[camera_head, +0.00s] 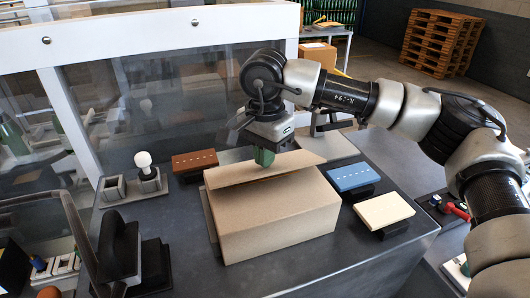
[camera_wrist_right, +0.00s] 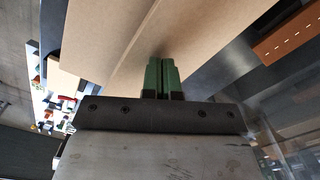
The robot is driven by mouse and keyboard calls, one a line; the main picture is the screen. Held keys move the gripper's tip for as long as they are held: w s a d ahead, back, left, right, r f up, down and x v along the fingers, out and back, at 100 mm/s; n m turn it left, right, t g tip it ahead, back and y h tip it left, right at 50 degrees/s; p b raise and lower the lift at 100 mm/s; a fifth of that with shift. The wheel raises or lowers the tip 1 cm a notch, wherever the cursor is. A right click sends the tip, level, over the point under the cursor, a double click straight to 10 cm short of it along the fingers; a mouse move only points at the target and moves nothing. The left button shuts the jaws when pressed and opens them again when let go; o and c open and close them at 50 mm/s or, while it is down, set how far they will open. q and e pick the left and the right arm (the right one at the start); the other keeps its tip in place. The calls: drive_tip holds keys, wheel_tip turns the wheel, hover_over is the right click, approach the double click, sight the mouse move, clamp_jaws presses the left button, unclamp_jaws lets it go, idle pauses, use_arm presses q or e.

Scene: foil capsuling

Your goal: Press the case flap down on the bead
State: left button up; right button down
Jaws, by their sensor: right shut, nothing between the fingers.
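The brown cardboard case (camera_head: 280,222) stands on the dark worktop in the head view. Its top flap (camera_head: 228,175) lies across the top and looks slightly tilted; whether it is fully down cannot be told. My right gripper (camera_head: 264,158) points down at the flap from above, its green fingertips at or very near the flap. In the wrist view the two green fingers (camera_wrist_right: 162,78) are together with nothing between them, over the cardboard near a long edge line. The bead cannot be made out. My left gripper is not recognisable in view.
A brown block (camera_head: 195,160) and a white-knobbed stand (camera_head: 145,165) are left of the case. A blue block (camera_head: 353,176) and a cream block (camera_head: 384,210) are on its right. A white-framed clear panel (camera_head: 170,95) rises behind. The front worktop is mostly clear.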

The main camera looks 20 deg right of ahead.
drive_tip(key=shift+f+b, duration=1.25)
drive_tip(key=shift+f, duration=0.5)
drive_tip(key=shift+r, duration=0.15)
drive_tip(key=shift+r+p, duration=3)
drive_tip(key=shift+r, duration=2.05)
drive_tip(key=shift+f, duration=0.1)
